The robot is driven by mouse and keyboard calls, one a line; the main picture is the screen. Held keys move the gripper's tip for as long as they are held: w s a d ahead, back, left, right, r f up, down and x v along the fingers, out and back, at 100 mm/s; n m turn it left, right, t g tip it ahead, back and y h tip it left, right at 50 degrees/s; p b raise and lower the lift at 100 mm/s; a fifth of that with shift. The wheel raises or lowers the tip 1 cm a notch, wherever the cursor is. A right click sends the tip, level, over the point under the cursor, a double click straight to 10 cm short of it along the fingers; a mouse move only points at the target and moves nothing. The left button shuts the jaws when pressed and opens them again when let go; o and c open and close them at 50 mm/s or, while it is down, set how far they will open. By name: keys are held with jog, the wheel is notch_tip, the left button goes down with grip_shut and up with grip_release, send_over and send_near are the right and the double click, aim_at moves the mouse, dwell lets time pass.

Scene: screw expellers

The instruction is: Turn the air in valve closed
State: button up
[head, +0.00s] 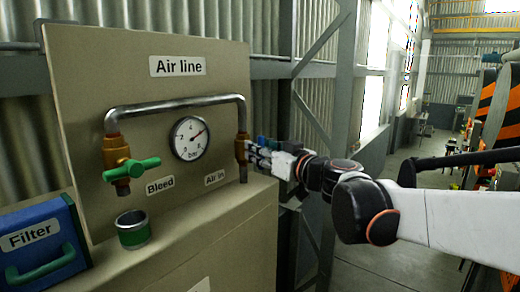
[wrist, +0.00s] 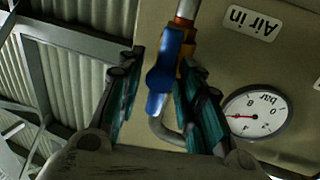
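The air in valve has a brass body (head: 242,148) on the right leg of the pipe, above the "Air in" label (head: 215,177). Its blue handle (wrist: 165,72) shows in the wrist view, lying roughly along the pipe. My gripper (head: 258,154) is at this valve, reaching in from the right; in the wrist view its two teal-padded fingers (wrist: 163,105) are apart, with the handle between them. The handle is close to the right finger, with a gap to the left one. Whether the right finger touches it I cannot tell.
The bleed valve with a green handle (head: 132,169) is on the left leg. A pressure gauge (head: 190,138) sits between the valves. A green-banded cup (head: 132,229) and a blue filter box (head: 42,245) stand at lower left. A steel post (head: 338,100) rises behind my arm.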

jog(key=shift+a, duration=0.1)
grip_shut()
jog(key=shift+m, duration=0.4)
jog(key=m, duration=0.1)
jog(key=m+g, duration=0.1)
jog(key=m, duration=0.1)
jog(key=shift+w+d+m+b, duration=0.15)
jog(key=shift+d+m+b, duration=0.05)
jog(key=shift+m+b, duration=0.1)
jog(key=m, duration=0.2)
jog(key=m+g, duration=0.1)
jog(key=shift+d+f+m+b, duration=0.1)
jog(key=shift+f+m+b, duration=0.1)
jog(key=shift+m+b, duration=0.2)
jog(key=m+g, duration=0.1)
jog(key=m, duration=0.2)
jog(key=shift+w+f+g+b, duration=0.1)
jog(key=shift+f+g+b, duration=0.1)
jog(key=shift+g+b, duration=0.2)
jog(key=m, duration=0.1)
jog(key=m+g+y+b, duration=0.1)
jog(key=m, duration=0.1)
jog(key=shift+f+m, duration=0.2)
jog(key=shift+m, duration=0.1)
